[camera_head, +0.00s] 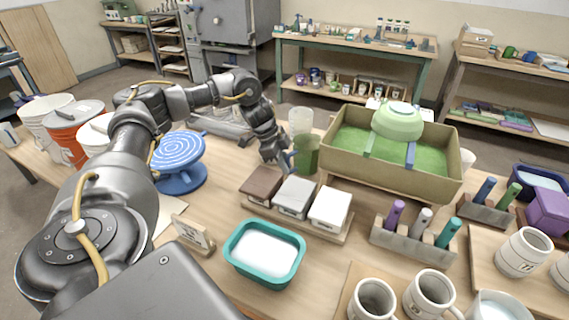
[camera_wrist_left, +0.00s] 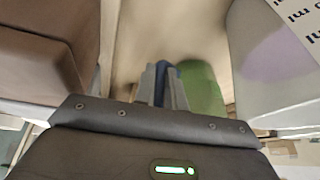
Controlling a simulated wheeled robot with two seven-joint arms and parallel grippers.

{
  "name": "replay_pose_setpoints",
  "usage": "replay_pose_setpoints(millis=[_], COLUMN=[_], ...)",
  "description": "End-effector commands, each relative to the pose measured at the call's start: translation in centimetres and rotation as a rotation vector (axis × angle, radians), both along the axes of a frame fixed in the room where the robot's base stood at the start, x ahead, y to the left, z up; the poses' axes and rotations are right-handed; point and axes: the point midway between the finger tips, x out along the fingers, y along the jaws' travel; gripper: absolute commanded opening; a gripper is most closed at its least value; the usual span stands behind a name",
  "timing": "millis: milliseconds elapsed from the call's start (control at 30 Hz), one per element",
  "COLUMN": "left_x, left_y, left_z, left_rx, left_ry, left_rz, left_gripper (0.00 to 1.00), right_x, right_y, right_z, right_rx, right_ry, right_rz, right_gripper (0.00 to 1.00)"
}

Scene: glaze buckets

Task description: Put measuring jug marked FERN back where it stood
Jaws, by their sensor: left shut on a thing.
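A green jug (camera_head: 307,153) stands on or just above the table, left of the wooden trough; I cannot tell whether its base touches. No FERN lettering is readable on it. My left gripper (camera_head: 284,160) is at its left side, with the fingers shut on a blue upright part that looks like its handle. In the left wrist view the blue part (camera_wrist_left: 165,78) is between the two grey fingers, and the green jug (camera_wrist_left: 203,95) is just right of them. A clear, pale vessel (camera_head: 300,121) stands behind the jug. My right gripper is not in view.
Three lidded boxes (camera_head: 293,197) stand in front of the jug. The wooden trough (camera_head: 433,169) holds a green bowl (camera_head: 398,121) across its top. A blue turntable (camera_head: 178,160) is left; a teal basin (camera_head: 265,252), tool holder (camera_head: 395,244) and mugs (camera_head: 433,293) are nearer.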

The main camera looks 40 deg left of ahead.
Motion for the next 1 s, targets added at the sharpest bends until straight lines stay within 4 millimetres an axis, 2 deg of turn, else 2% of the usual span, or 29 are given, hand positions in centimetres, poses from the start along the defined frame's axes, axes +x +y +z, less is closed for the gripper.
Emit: replay_pose_setpoints(millis=[33, 167, 533, 667, 1000], left_x=[0.0, 0.0, 0.0, -0.4, -2.1], left_y=[0.0, 0.0, 0.1, 0.6, 2.9], left_z=[0.0, 0.0, 0.4, 2.2, 8.8], left_rx=[0.0, 0.0, 0.0, -0.001, 0.0], left_ry=[0.0, 0.0, -0.001, -0.003, -0.004], left_rz=[0.0, 0.0, 0.0, 0.0, 0.001], left_gripper=[0.16, 0.33, 0.34, 0.34, 0.34], right_x=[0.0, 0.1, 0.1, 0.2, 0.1], right_y=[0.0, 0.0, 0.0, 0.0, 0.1], right_z=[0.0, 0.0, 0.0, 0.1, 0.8], right_rx=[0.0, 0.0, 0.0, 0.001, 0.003], right_ry=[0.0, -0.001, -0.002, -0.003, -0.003], right_rz=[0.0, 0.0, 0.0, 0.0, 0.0], right_gripper=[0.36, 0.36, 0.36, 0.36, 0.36])
